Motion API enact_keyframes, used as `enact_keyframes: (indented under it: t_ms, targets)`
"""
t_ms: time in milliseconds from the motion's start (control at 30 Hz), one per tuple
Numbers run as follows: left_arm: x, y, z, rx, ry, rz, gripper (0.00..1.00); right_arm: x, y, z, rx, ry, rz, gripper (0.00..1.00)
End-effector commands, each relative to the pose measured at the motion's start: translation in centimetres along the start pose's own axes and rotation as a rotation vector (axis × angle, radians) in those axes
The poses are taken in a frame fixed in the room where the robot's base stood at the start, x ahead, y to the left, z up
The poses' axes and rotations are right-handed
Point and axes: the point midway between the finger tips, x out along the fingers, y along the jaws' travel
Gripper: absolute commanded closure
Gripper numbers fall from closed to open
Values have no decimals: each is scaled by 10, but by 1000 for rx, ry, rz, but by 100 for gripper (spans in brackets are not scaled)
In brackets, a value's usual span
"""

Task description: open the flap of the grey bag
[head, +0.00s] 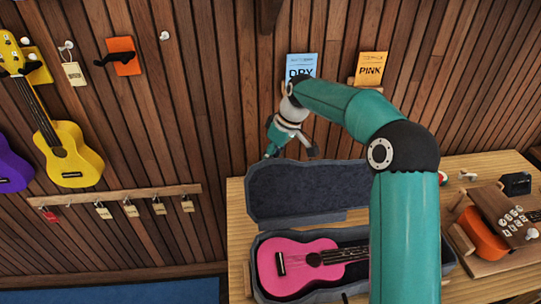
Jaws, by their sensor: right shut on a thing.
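The grey bag (262,240) lies on the wooden table with its flap (290,190) raised, leaning back toward the wall. A pink ukulele (290,265) lies in the bag, its neck partly hidden behind my right arm. My right gripper (291,153) is at the flap's top edge, shut on the flap; the exact contact is small and hard to make out. The right part of the flap and bag is hidden behind my arm. My left gripper is not in view.
A blue card (302,66) and an orange "PINK" card (370,68) are on the wood wall behind. An orange instrument with a wooden clamp-like piece (487,235) lies at the table's right. A yellow ukulele (68,155) hangs on the left wall. Bare table (236,215) shows left of the bag.

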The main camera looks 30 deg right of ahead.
Motion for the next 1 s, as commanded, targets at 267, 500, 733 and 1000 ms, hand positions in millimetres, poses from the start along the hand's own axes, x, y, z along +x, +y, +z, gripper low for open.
enact_keyframes:
  t_ms: [267, 500, 733, 1000]
  targets:
    - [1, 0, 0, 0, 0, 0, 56, 15, 8, 7, -6, -22, 5, 100]
    - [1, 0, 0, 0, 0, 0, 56, 15, 8, 8, -5, -22, 5, 64]
    - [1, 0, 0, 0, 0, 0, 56, 14, 8, 8, -3, -25, 3, 43]
    - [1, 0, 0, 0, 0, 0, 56, 14, 6, 8, -2, -26, 0, 43]
